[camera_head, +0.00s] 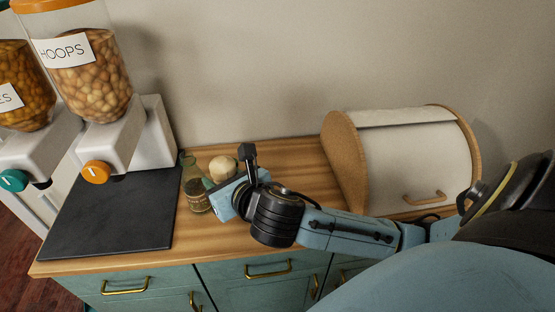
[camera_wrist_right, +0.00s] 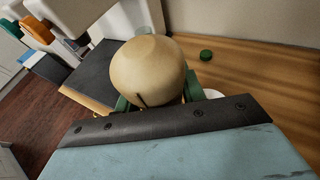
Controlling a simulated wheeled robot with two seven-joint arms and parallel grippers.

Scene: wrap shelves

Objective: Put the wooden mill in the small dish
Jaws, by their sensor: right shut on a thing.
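The wooden mill (camera_head: 223,167) shows as a pale round knob just beyond my right gripper in the head view. In the right wrist view the mill's pale round top (camera_wrist_right: 150,70) fills the middle, and its lower part is hidden. My right gripper (camera_head: 219,190) is shut on the mill; green finger parts show on both sides of it in the wrist view. A small piece of a white thing (camera_wrist_right: 213,94) shows behind the gripper in the wrist view; it may be the small dish, mostly hidden. My left gripper is not in view.
A glass bottle (camera_head: 194,186) stands close to my right gripper's left. A black mat (camera_head: 115,215) and cereal dispensers (camera_head: 90,95) are at left. A bread box (camera_head: 405,160) stands at right. A small green round thing (camera_wrist_right: 206,55) is on the wooden counter (camera_head: 305,165).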

